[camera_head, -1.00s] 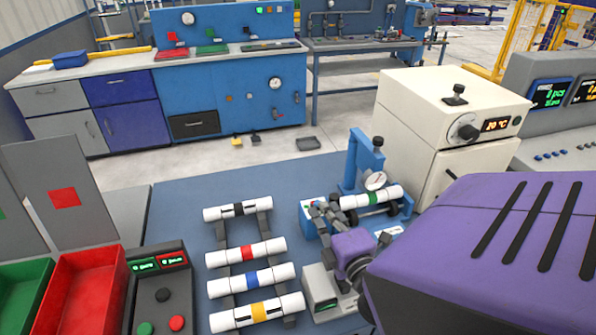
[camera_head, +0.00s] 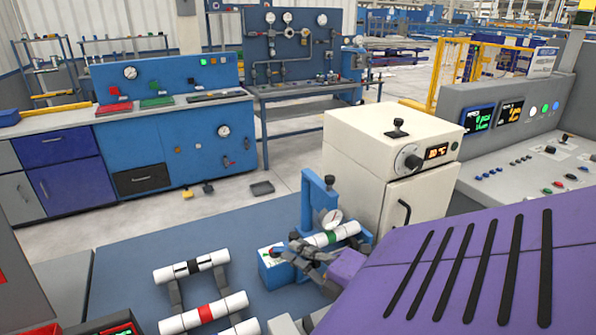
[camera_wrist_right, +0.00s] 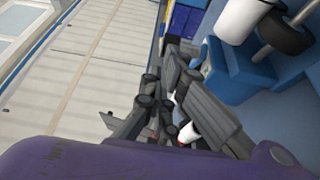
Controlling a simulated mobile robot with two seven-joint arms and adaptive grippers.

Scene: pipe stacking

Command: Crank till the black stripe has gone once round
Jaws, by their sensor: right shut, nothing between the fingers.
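A blue roller stand with a gauge (camera_head: 308,200) stands on the blue table. A white pipe with a green band (camera_head: 347,231) lies across its black rollers. A black stripe on this pipe cannot be made out. My right gripper (camera_head: 290,254) is shut and empty, by the stand's blue box at the near left end of the pipe. In the right wrist view its dark fingers (camera_wrist_right: 162,112) are close to a small white cylinder (camera_wrist_right: 187,133), which may be the crank handle; contact cannot be told. The white pipe (camera_wrist_right: 239,18) shows above. My left gripper is out of view.
A rack left of the stand holds a black-banded pipe (camera_head: 190,266) and a red-banded pipe (camera_head: 205,313). A cream oven (camera_head: 352,160) stands close behind the stand on the right. A grey control console (camera_head: 530,165) is at the far right.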

